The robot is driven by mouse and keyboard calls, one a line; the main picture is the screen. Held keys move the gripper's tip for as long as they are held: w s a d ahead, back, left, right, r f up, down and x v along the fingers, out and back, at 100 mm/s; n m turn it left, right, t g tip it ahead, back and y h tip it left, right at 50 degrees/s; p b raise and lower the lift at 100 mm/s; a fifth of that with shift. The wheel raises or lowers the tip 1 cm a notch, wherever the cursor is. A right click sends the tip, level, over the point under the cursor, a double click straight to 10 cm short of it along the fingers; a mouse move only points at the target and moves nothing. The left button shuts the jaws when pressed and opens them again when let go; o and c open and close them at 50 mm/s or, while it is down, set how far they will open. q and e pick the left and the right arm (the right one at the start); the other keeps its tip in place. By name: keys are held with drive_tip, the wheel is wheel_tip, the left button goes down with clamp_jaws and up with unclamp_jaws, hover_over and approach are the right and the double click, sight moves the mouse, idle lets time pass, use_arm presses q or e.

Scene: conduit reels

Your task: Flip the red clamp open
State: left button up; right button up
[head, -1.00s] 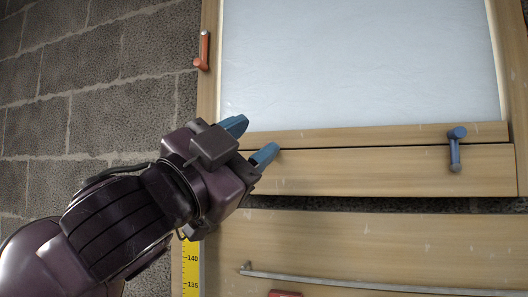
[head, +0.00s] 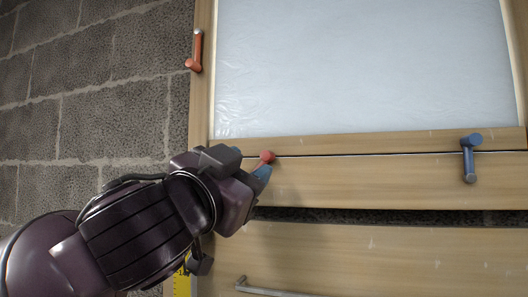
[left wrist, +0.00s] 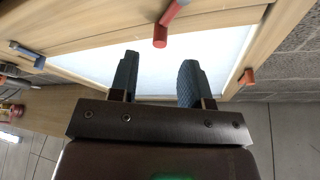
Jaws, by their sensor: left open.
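The red clamp (head: 266,157) sits at the seam between the window frame and the wooden board below it, partly hidden by my left gripper in the head view. In the left wrist view the red clamp (left wrist: 161,36) shows its round knob and part of its arm, just beyond the fingertips and sideways between them. My left gripper (left wrist: 159,62) is open, with its two blue fingers apart and nothing between them. In the head view only one blue fingertip of the left gripper (head: 260,172) shows clearly, close to the clamp; I cannot tell whether they touch. My right gripper is not in view.
An orange clamp (head: 195,50) is on the left upright of the frame. A blue clamp (head: 470,157) spans the seam at the right. A pale translucent panel (head: 360,65) fills the frame. A metal bar (head: 265,291) lies low on the lower board.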

sight(264, 158)
use_arm(q)
drive_tip(key=p+x, duration=0.1)
drive_tip(key=x, duration=0.5)
drive_tip(key=shift+p, duration=0.3)
